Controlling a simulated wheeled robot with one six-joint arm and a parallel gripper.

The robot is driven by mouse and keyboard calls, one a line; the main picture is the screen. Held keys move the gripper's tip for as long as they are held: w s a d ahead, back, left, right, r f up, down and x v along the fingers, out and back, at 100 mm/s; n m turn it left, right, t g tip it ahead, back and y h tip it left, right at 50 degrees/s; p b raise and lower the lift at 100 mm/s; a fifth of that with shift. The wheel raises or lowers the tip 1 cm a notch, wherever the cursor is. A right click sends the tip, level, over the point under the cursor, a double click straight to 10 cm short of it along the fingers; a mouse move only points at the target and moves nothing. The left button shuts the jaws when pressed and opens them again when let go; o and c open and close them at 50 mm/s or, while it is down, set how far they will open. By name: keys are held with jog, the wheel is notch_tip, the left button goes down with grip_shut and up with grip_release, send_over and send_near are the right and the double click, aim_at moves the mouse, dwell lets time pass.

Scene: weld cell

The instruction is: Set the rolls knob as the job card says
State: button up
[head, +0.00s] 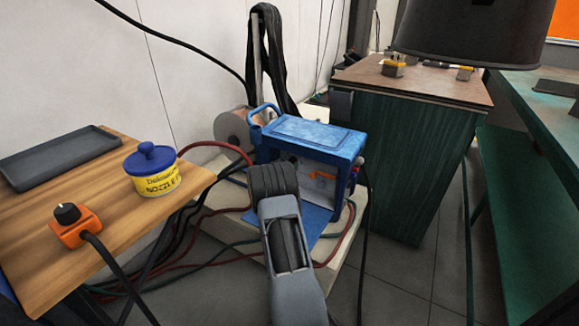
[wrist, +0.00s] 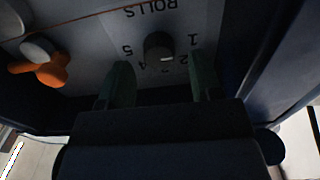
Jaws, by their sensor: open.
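The rolls knob (wrist: 158,46) is a small dark round knob on a grey panel (wrist: 90,50) inside the blue wire feeder (head: 315,132). The wrist view shows the panel upside down, with the word ROLLS and the numbers 5, 4, 2 and 1 around the knob; the mark between 4 and 2 is unclear. I cannot tell where the knob points. My gripper (wrist: 161,75) is open, its two dark green fingers below the knob in the picture, one to each side. Contact cannot be told. In the head view my arm hides the fingers and knob. No job card can be made out.
An orange winged part (wrist: 40,66) sits left of the knob in the wrist view. The feeder's dark blue walls are close on both sides. A wooden table (head: 105,235) with a nozzle tub (head: 152,172) stands left; a green cabinet (head: 400,165) stands right. Cables lie around.

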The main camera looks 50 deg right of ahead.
jog(key=shift+x, duration=0.85)
jog(key=c, duration=0.9)
jog(key=shift+s+d+f+m, duration=0.1)
jog(key=shift+s+m, duration=0.05)
jog(key=shift+m, duration=4.15)
